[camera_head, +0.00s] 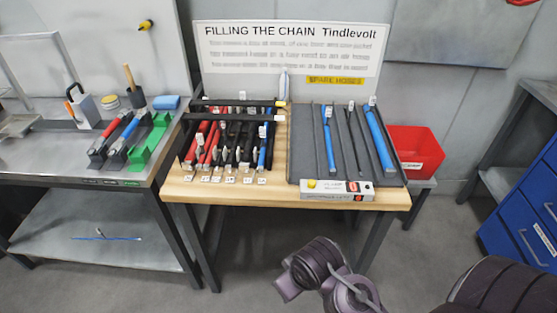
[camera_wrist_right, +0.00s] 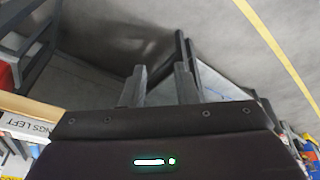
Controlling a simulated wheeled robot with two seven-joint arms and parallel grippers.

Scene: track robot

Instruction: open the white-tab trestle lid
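I cannot pick out for certain which part is the white-tab trestle lid. A black rack (camera_head: 233,102) on the wooden table holds red, black and blue tubes, with small white tags on and in front of it. On the left bench stand two dark cradles, one with a red piece (camera_head: 106,133) and one with a blue piece (camera_head: 128,131), beside an empty-looking green cradle (camera_head: 150,142). My right gripper (camera_wrist_right: 160,82) is open and empty, pointing toward the floor and dark metal legs, away from these objects. My left gripper is not in view.
A grey tray (camera_head: 309,163) with several blue and dark rods fills the wooden table's right half. A white box (camera_head: 335,190) lies at its front edge. A red bin (camera_head: 416,150) stands right; blue drawers (camera_head: 525,215) stand further right. Floor in front is clear.

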